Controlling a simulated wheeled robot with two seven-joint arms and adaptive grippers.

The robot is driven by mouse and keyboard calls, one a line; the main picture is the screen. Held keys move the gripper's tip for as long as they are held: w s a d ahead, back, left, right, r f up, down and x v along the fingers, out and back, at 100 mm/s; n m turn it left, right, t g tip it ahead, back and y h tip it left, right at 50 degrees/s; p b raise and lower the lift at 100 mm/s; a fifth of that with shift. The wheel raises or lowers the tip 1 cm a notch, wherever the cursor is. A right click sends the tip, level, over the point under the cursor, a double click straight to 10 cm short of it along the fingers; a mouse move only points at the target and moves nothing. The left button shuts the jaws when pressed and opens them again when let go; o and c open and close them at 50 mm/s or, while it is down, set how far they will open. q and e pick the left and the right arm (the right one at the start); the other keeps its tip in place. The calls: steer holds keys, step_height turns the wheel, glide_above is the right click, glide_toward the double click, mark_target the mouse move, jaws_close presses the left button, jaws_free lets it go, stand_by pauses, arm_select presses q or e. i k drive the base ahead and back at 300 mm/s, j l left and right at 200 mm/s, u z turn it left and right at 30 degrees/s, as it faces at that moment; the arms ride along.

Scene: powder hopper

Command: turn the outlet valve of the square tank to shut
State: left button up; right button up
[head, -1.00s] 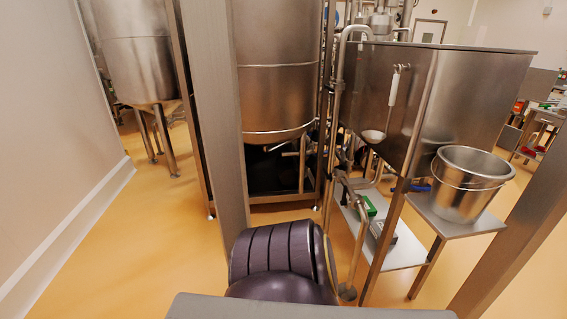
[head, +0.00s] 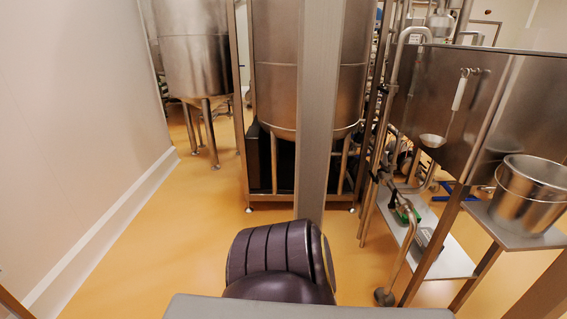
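The square tank (head: 445,95) is a steel rectangular vessel at the right of the head view, partly cut off by the right edge. Steel pipework (head: 412,225) runs below and in front of it. A blue handle-like part (head: 445,186) shows under the tank. I cannot tell whether it belongs to the outlet valve, and the valve's position is not readable. Neither of my grippers is in view.
A steel post (head: 321,110) stands close in front. Round tanks (head: 280,90) (head: 195,55) stand behind and left. A ladle (head: 433,140) hangs at the square tank's side. A steel pot (head: 530,195) sits on a low shelf (head: 505,238). Orange floor is free at left.

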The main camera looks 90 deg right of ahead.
mark_target(374, 179)
steer(key=i+j+z, duration=0.15)
steer(key=i+z, duration=0.25)
steer(key=i, duration=0.25)
steer(key=i+z, duration=0.65)
steer(key=z, duration=0.2)
steer(key=i+z, duration=0.65)
steer(key=z, duration=0.15)
steer(key=i+l+z, duration=0.1)
steer(key=i+z, duration=0.45)
steer(key=z, duration=0.3)
steer(key=i+z, duration=0.25)
steer(key=z, duration=0.15)
steer(key=i+z, duration=0.6)
steer(key=z, duration=0.2)
steer(key=i+j+z, duration=0.1)
steer(key=z, duration=0.3)
steer(key=i+j+z, duration=0.1)
steer(key=i+z, duration=0.3)
steer(key=i, duration=0.1)
